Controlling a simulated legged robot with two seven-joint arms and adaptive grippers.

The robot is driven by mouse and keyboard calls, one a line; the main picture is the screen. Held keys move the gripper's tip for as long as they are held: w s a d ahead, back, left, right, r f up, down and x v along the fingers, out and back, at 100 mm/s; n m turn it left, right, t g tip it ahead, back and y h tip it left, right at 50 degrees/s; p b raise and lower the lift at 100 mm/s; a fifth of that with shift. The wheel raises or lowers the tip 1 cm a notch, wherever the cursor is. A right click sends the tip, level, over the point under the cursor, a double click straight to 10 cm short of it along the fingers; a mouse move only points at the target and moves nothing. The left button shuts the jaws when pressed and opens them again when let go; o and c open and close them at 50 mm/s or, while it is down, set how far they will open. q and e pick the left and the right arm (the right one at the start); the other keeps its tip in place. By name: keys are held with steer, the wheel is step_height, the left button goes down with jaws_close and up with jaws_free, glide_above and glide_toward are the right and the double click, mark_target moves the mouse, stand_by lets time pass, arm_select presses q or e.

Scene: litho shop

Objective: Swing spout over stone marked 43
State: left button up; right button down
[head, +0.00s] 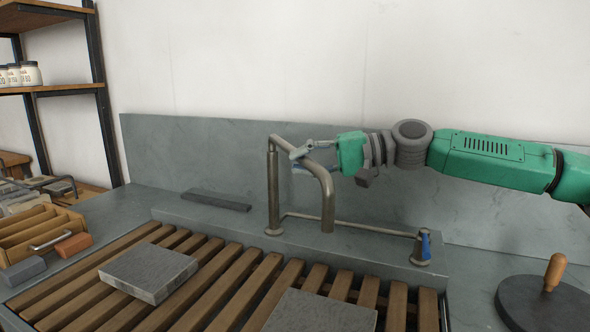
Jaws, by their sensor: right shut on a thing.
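The grey metal spout (327,195) rises from a post (273,190) at the back of the sink. It arches over toward the right and its end points down, near the back ledge. My right gripper (303,152) reaches in from the right and is shut on the spout's upper bend. One grey stone slab (150,262) lies on the slatted rack at the left. A second slab (322,314) lies at the front middle, cut off by the picture's edge. I cannot read a number on either slab. My left gripper is not in view.
A slatted wooden rack (207,277) spans the sink. A blue-handled valve (423,247) stands on the ledge, joined to a thin pipe. A dark bar (215,200) lies at the back left. A round disc with a wooden handle (553,272) sits at the right; wooden trays (40,230) stand left.

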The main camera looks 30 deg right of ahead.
steer(key=shift+f, duration=0.3)
steer(key=c, duration=1.4)
jaws_free()
steer(key=shift+d+r, duration=0.1)
steer(key=v, duration=1.2)
steer(key=shift+d, duration=0.1)
steer(key=shift+w, duration=0.1)
